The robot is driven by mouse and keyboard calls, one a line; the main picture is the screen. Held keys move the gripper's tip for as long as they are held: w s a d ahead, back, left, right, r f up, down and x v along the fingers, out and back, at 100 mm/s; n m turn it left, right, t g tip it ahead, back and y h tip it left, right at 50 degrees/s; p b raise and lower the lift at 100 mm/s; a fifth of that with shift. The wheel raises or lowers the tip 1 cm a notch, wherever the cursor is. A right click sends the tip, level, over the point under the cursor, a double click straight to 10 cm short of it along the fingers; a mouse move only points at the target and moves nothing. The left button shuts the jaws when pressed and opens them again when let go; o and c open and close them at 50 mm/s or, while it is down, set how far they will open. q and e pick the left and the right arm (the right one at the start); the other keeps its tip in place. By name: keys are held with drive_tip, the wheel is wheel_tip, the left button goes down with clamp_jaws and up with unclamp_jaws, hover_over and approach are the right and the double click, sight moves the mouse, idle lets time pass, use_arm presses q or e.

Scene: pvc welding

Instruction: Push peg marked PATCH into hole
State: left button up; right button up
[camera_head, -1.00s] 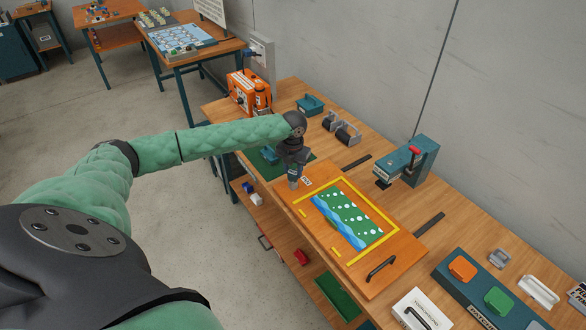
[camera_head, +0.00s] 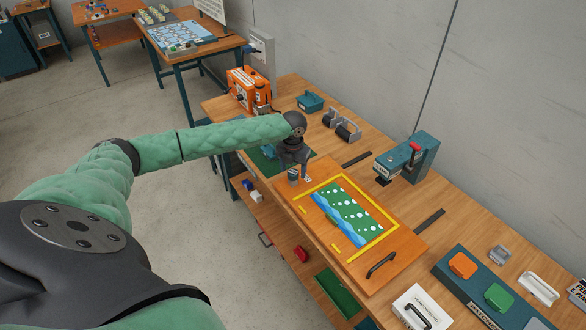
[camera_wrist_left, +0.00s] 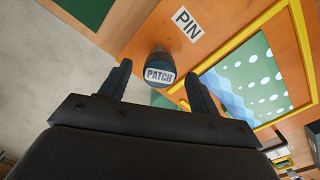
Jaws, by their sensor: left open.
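The peg (camera_wrist_left: 159,72) is a dark grey cylinder with a pale label reading PATCH on its end. In the head view the peg (camera_head: 293,175) shows just under my left gripper (camera_head: 291,168). In the left wrist view my left gripper (camera_wrist_left: 158,84) is open, with its fingers apart on either side of the peg's end and no visible grip on it. The hole does not show, and I cannot tell how deep the peg sits. My right gripper is not in view.
The orange board carries a yellow frame (camera_head: 394,222) around a green and blue dotted panel (camera_head: 350,213), plus a black handle (camera_head: 381,264). A teal press with a red knob (camera_head: 414,158) stands behind it. An orange machine (camera_head: 248,88) stands at the bench's far end.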

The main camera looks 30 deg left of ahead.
sight(293, 171)
use_arm(q)
drive_tip(key=shift+r, duration=0.25)
drive_tip(key=shift+r+b, duration=0.3)
drive_tip(key=shift+b, duration=0.1)
wheel_tip(293, 171, up, 5)
drive_tip(key=shift+b, duration=1.1)
drive_tip(key=shift+r, duration=0.85)
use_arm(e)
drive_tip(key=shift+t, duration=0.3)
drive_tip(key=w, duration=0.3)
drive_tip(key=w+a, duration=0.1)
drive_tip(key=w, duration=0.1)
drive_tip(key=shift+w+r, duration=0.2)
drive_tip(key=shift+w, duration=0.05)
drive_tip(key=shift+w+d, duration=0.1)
use_arm(q)
drive_tip(key=shift+f, duration=0.1)
